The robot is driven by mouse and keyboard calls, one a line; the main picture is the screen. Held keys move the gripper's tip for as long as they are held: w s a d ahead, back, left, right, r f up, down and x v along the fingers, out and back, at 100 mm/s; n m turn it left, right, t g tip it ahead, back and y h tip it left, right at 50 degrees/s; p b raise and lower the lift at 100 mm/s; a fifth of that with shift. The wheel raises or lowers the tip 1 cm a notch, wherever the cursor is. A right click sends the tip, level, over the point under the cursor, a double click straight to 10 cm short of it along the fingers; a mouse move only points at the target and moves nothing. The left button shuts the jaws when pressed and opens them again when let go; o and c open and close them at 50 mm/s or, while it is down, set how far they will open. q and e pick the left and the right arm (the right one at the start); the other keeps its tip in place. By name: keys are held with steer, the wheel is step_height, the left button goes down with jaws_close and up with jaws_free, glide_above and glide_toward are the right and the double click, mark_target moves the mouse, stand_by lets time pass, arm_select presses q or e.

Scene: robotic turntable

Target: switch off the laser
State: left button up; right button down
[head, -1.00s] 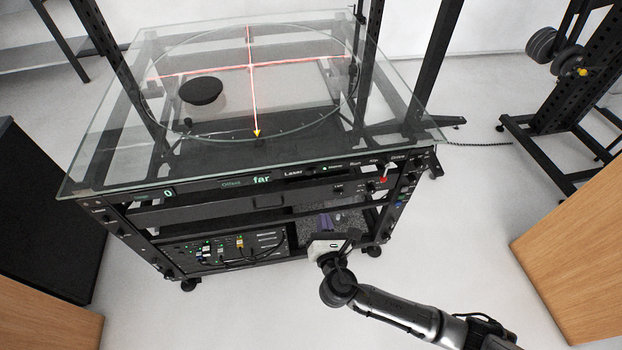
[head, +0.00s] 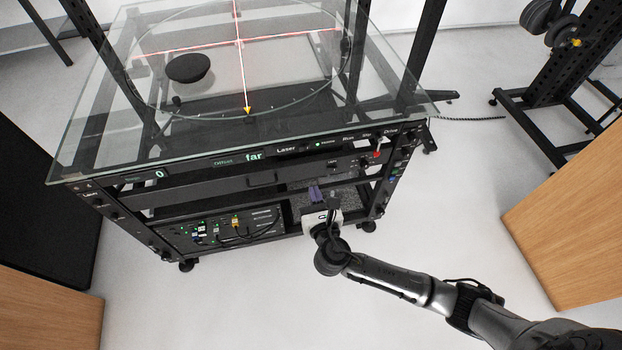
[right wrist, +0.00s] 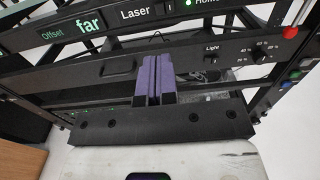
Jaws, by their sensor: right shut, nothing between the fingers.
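The laser shows as a red cross (head: 238,45) on the glass turntable top. The Laser label (head: 286,149) is on the black front panel, with a small dark switch (right wrist: 169,8) just to its right in the right wrist view. My right gripper (head: 315,192) is in front of the cart, below the panel, its purple fingers shut and empty. In the right wrist view the fingers (right wrist: 154,66) point toward the cart front, below the Laser label and apart from the switch. My left gripper is not in view.
A glass plate (head: 80,150) overhangs the cart top, with a black round object (head: 188,68) on the turntable. A red knob (head: 376,154) and other controls sit right of the switch. Wooden furniture (head: 565,220) stands at the right. The floor in front is clear.

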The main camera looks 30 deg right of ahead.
mark_target(302, 149)
steer(key=b+x, duration=0.4)
steer(key=x, duration=0.7)
steer(key=shift+w+f, duration=0.1)
steer(key=shift+f, duration=0.05)
steer(key=shift+b+x, duration=0.5)
steer(key=shift+x, duration=0.3)
steer(key=shift+d, duration=0.1)
